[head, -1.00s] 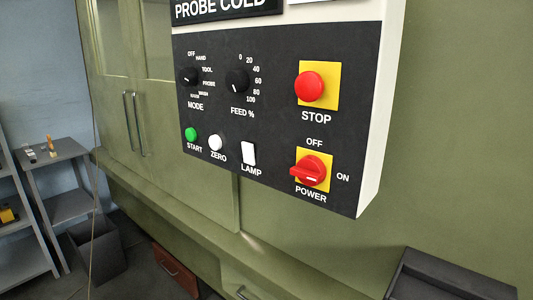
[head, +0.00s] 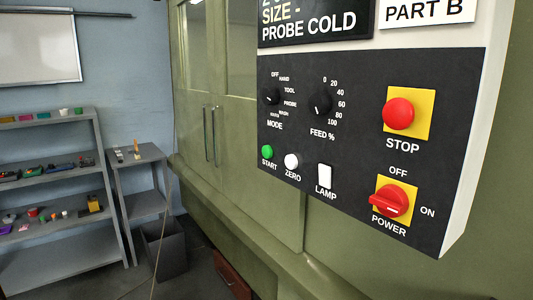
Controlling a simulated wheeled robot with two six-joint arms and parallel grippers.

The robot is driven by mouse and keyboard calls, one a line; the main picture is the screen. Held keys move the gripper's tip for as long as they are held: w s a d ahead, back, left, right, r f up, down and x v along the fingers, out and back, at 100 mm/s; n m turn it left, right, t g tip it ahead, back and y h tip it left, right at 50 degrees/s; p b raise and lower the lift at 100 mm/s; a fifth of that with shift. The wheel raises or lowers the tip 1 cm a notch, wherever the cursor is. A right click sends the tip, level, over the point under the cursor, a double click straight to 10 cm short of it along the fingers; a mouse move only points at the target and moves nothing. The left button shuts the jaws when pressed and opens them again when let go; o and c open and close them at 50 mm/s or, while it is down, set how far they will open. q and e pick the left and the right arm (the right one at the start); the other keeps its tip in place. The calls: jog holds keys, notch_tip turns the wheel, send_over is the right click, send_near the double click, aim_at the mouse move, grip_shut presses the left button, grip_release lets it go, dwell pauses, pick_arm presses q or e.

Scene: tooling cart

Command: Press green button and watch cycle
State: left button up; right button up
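The green button (head: 267,152), labelled START, is at the lower left of the black control panel (head: 345,165). A white ZERO button (head: 292,161) and a white LAMP switch (head: 324,176) sit to its right. The MODE knob (head: 270,97) and FEED knob (head: 320,104) are above the START button. The green machine's doors (head: 213,110) look closed. Neither of my grippers is in view.
A grey shelf (head: 95,180) with small items stands at the left, beside a small grey stand (head: 143,190). A dark bin (head: 165,248) and a red-brown box (head: 232,281) are on the floor. A whiteboard (head: 38,47) hangs on the blue wall.

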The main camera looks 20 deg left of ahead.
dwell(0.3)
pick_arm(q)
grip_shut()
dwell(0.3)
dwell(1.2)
